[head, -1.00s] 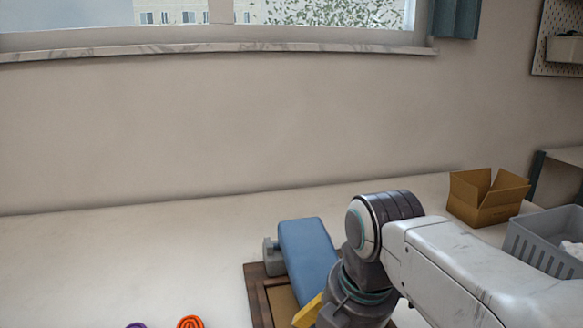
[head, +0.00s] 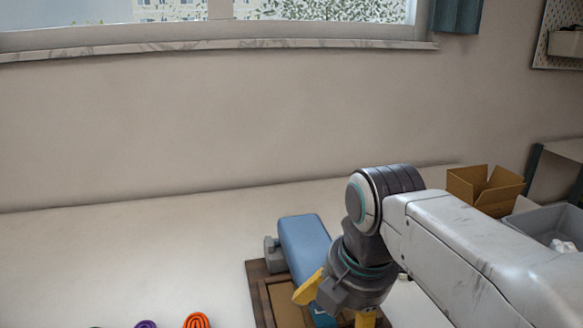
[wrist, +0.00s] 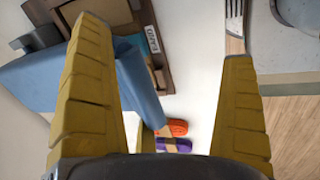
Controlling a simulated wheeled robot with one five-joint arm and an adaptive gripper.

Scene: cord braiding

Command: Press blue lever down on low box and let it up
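The blue lever (head: 305,246) is a broad slab. It slopes from a grey hinge block (head: 272,250) at the back of the low brown wooden box (head: 263,290) toward the front. My gripper (head: 336,307) is over the lever's front part, its yellow fingers pointing down and spread apart. In the wrist view my open gripper (wrist: 163,42) has the lever (wrist: 30,82) passing behind its left finger, with a blue part (wrist: 138,82) between the fingers. No gap or contact can be judged. My gripper and arm hide the lever's front end in the head view.
Orange (head: 197,321) and purple (head: 146,324) cord coils lie at the front. A cardboard box (head: 484,190) and a grey bin (head: 550,225) stand at the right. A fork (wrist: 235,25) shows in the wrist view. The white table is clear at the left.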

